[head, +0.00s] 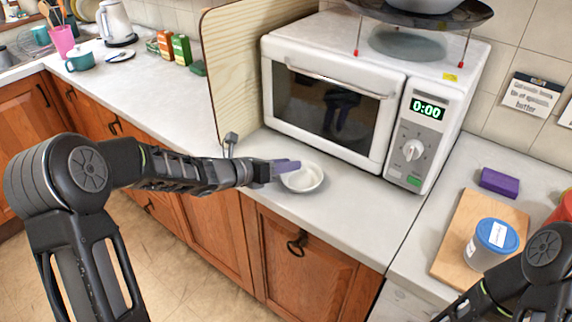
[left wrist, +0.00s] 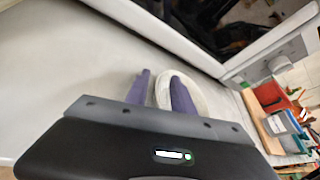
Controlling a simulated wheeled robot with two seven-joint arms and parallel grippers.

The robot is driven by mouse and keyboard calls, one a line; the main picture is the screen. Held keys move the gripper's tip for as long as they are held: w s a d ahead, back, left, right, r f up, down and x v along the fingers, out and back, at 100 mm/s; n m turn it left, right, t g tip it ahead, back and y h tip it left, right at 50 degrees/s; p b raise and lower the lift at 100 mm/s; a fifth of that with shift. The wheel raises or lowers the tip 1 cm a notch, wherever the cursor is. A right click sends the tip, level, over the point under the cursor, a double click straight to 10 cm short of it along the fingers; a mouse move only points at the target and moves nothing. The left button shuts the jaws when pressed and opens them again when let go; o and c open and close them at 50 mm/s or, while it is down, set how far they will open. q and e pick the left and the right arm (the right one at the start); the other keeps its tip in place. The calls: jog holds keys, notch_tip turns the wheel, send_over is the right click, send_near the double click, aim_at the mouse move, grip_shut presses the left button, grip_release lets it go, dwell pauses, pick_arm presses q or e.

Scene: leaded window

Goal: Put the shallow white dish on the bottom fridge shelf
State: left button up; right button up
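The shallow white dish (head: 306,181) rests on the counter in front of the microwave, and it also shows in the left wrist view (left wrist: 194,92). My left gripper (head: 288,165) is at the dish's near-left edge, its purple fingers spread apart. In the left wrist view, one finger of the gripper (left wrist: 160,92) overlaps the dish and the other lies outside its rim. A gap shows between the outer finger and the rim. Part of the dish is hidden behind the fingers. My right gripper is out of view; only part of that arm shows. The fridge is not in view.
The white microwave (head: 392,83) stands just behind the dish, with a wooden panel (head: 240,65) to its left. A cutting board (head: 462,232) with a blue-lidded tub (head: 487,248) and a purple block (head: 499,183) are at right. Counter left of the panel has free room.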

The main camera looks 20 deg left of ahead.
pick_arm(q)
jog(key=shift+r, duration=0.1)
jog(key=shift+s+a, duration=0.15)
jog(key=shift+a, duration=0.05)
jog(key=b+v, duration=0.1)
jog(key=v, duration=1)
jog(key=shift+s+a+r, duration=0.1)
jog(key=shift+s, duration=0.1)
